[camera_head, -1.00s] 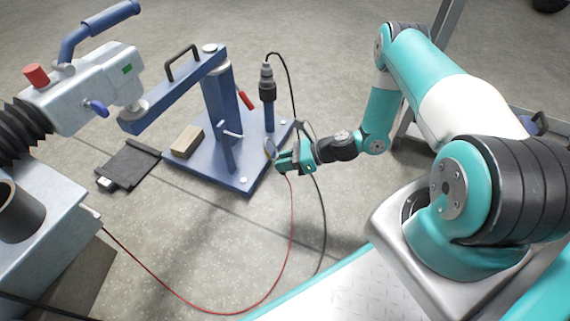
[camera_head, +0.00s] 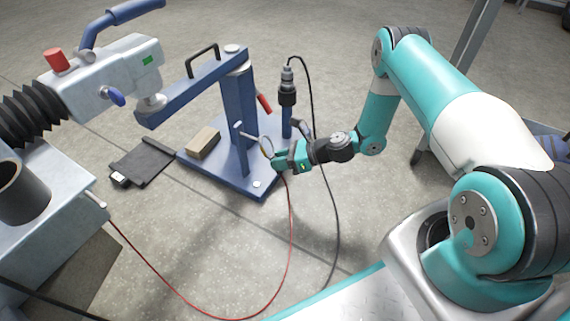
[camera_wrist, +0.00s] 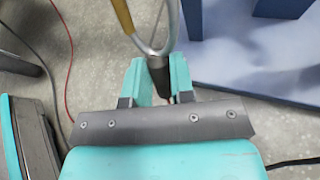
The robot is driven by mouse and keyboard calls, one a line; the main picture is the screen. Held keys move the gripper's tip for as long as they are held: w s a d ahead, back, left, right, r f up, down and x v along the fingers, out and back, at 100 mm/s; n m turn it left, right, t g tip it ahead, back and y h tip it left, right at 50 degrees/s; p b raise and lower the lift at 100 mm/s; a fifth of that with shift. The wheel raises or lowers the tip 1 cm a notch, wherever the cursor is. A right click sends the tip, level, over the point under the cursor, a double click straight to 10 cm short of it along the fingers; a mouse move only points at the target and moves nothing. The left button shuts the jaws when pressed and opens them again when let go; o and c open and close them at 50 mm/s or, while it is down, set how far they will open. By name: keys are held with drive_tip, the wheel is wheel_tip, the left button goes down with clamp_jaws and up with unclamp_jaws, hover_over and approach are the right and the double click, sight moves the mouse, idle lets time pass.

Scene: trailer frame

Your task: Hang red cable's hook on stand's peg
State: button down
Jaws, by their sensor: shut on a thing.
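My gripper (camera_head: 277,162) is at the right of the peg, shut on the red cable's hook (camera_head: 266,146). The hook's loop stands up beside the peg's end; I cannot tell whether they touch. In the wrist view the hook (camera_wrist: 172,25) shows a silver curve, a yellowish side and a black collar between my fingers (camera_wrist: 157,75). The red cable (camera_head: 291,225) hangs below my gripper and runs to the machine at left.
A black tool (camera_head: 287,92) stands in a blue holder behind my gripper, with a black cable (camera_head: 334,215) looping down at right. A wooden block (camera_head: 203,143) is on the stand's base. A grey machine (camera_head: 110,75) is at left. Open floor lies in front.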

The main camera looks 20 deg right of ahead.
drive_tip(key=shift+w+a+f+b, duration=0.1)
drive_tip(key=shift+w+a+b, duration=0.55)
drive_tip(key=shift+w, duration=0.25)
drive_tip(key=shift+w+a+f, duration=0.35)
drive_tip(key=shift+w+f, duration=0.1)
drive_tip(key=shift+f, duration=0.05)
drive_tip(key=c, duration=0.9)
unclamp_jaws()
drive_tip(key=p+v, duration=0.8)
drive_tip(key=v, duration=0.9)
drive_tip(key=shift+s, duration=0.2)
